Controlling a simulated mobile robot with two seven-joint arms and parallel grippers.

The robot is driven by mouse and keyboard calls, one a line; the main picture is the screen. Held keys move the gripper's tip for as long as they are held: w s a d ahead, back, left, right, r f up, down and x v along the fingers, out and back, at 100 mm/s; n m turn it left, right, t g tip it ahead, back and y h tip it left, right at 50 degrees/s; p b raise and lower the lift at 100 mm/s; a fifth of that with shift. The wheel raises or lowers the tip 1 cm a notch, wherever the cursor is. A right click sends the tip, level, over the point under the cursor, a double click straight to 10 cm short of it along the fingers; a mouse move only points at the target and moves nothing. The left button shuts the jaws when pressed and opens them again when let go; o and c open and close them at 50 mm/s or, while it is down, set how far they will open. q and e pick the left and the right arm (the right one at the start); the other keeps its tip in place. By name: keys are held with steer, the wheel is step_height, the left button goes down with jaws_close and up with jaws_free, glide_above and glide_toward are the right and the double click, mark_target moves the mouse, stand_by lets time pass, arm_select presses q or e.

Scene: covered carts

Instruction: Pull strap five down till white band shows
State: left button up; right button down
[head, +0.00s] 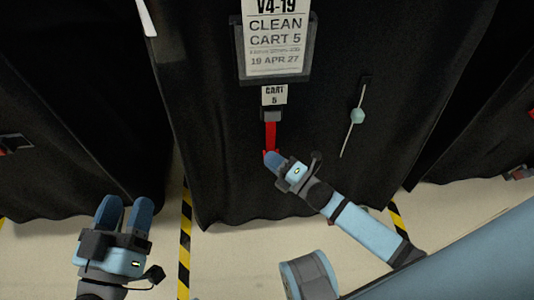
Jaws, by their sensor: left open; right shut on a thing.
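A red strap (270,135) hangs from a dark buckle (267,114) on the front of a black-covered cart. A small white tag reading "CART 5" (274,95) sits just above the buckle. My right gripper (272,158) is shut on the lower end of the strap, and its fingers hide part of that end. No white band shows on the visible part of the strap. My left gripper (124,211) is open and empty at the lower left, over the floor and apart from the cart.
A "CLEAN CART 5" sign (275,42) in a dark holder hangs above the tag. Other black-covered carts stand on both sides. Yellow-black floor tape (185,240) runs below, with open floor around it.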

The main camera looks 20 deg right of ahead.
arm_select(q)
steer(key=shift+d+f, duration=0.15)
steer(key=shift+f, duration=0.45)
arm_select(e)
steer(key=shift+s+f, duration=0.1)
steer(key=shift+f, duration=1.15)
steer(key=c, duration=1.2)
jaws_free()
arm_select(q)
steer(key=shift+t, duration=0.7)
steer(key=r+p, duration=0.1)
steer(key=r, duration=0.1)
steer(key=r+p, duration=0.2)
steer(key=shift+s+a+r, duration=0.15)
steer(key=shift+a, duration=0.05)
arm_select(e)
steer(key=v, duration=1.3)
steer(key=shift+s+d, duration=0.2)
steer(key=shift+s, duration=0.1)
